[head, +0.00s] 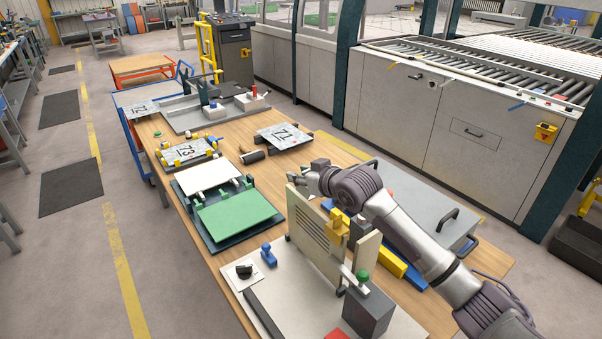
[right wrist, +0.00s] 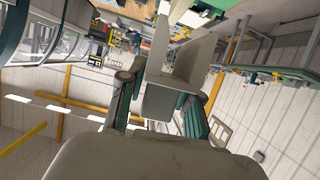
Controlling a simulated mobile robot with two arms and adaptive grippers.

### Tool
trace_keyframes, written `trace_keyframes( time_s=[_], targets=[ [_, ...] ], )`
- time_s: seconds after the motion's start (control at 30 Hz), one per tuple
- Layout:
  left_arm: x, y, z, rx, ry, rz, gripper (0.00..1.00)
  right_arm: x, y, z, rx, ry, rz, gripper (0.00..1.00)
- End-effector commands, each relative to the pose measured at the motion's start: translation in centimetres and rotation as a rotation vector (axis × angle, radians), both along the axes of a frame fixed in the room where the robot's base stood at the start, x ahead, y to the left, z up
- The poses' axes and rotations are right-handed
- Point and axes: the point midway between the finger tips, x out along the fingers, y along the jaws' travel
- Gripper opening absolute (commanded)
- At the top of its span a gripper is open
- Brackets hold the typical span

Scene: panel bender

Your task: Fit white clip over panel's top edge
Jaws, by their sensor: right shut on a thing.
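My right gripper (head: 314,180) is shut on the white clip (right wrist: 168,92). In the right wrist view the clip is a pale angled piece between the two fingers (right wrist: 160,100). In the head view only a small pale part of it (head: 295,179) shows beside the fingertips. The panel (head: 311,237) is beige with several slots and stands upright on the bench. The gripper is near the panel's top left end; I cannot tell whether the clip touches the edge. My left gripper is in neither view.
A yellow piece (head: 338,224) sits at the panel's right side, with a dark block (head: 369,308) in front. A green plate (head: 235,213) lies to the left. A grey case (head: 432,208) with black handles is behind my right arm. The wooden table (head: 222,262) shows a bare strip.

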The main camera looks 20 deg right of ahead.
Motion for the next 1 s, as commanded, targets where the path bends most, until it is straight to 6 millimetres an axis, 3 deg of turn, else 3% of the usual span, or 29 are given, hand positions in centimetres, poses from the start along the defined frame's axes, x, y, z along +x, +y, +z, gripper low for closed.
trace_keyframes(
  time_s=[0.47,1.0],
  targets=[
    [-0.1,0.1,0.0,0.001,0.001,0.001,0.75,0.0,0.0,-0.1,0.000,0.000,0.000,0.10],
    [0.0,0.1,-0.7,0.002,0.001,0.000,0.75,0.0,0.0,-1.7,0.000,0.000,0.001,0.10]
  ],
)
